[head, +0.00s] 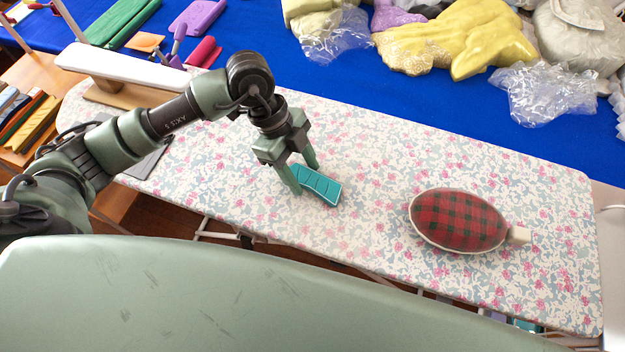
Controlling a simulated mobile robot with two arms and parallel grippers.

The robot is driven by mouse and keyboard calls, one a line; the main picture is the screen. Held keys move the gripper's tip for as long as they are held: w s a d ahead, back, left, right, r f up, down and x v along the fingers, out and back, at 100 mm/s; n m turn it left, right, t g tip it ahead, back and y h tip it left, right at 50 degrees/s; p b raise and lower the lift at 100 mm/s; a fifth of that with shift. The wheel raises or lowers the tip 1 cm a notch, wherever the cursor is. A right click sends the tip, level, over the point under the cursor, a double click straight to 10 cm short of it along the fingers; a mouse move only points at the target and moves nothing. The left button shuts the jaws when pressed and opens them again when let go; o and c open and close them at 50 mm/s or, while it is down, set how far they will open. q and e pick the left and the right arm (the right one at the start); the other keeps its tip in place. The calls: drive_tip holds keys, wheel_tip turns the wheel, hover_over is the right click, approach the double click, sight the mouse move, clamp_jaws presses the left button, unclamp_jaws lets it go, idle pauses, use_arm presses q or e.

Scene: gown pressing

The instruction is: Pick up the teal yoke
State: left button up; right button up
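The teal yoke (322,187) is a small, flat teal piece lying on the flowered ironing board (370,170). My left gripper (303,178) points down at the yoke's left end, with its fingers apart, one on the near side and one on the far side. The near finger hides part of that end. I cannot tell whether the fingers touch the yoke. My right gripper is not in the picture.
A red and green plaid pressing ham (458,221) lies on the board to the right. A white sleeve board (130,66) stands at the upper left. Bags and yellow fabric (460,40) lie on the blue surface behind. The board's middle is clear.

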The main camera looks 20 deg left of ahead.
sight(302, 176)
use_arm(q)
drive_tip(key=c, duration=0.7)
drive_tip(key=shift+r, duration=0.1)
wheel_tip(302, 176, up, 20)
drive_tip(key=b, duration=0.2)
